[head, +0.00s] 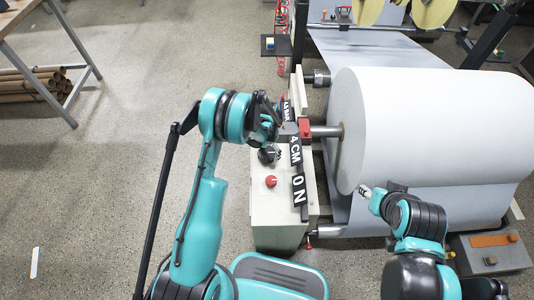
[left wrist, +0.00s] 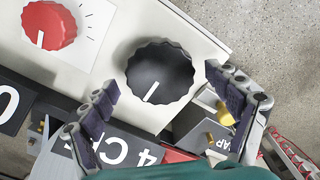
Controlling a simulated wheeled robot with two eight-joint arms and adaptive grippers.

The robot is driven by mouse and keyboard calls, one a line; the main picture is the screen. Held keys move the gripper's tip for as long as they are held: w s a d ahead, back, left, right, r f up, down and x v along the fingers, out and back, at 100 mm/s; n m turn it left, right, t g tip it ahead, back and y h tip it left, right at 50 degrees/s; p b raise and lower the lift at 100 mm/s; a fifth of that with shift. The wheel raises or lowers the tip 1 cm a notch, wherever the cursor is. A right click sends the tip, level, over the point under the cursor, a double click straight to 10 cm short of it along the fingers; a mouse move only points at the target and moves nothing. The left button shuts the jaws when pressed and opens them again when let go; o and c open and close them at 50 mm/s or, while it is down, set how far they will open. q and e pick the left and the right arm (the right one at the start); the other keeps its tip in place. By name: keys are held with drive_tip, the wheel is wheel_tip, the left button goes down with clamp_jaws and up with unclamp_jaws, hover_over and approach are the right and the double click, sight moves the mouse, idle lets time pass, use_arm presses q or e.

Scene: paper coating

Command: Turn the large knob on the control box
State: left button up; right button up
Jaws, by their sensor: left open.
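The large black knob (left wrist: 160,72) on the control box has a scalloped rim and a white pointer line. It also shows in the head view (head: 267,155), partly covered by my left gripper. In the left wrist view my left gripper (left wrist: 162,80) is open, with one finger on each side of the knob. Whether the fingers touch it I cannot tell. The pale control box (head: 282,222) also carries a smaller red knob (left wrist: 48,26), which the head view shows in front of the black one (head: 271,181). My right gripper (head: 366,190) is beside the paper roll, its jaws unclear.
The big white paper roll (head: 430,120) is mounted right of the control box. A black bar with white lettering (head: 298,188) runs along the box's right side. A grey box with an orange strip (head: 490,252) stands at lower right. The floor at left is largely clear.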

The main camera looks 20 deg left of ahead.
use_arm(q)
drive_tip(key=shift+f, duration=0.3)
drive_tip(key=c, duration=1.2)
drive_tip(key=shift+o, duration=0.2)
drive_tip(key=m, duration=0.3)
drive_tip(key=shift+m, duration=0.4)
drive_tip(key=m, duration=0.3)
drive_tip(key=shift+m, duration=0.3)
drive_tip(key=m, duration=0.6)
drive_tip(key=shift+m, duration=0.4)
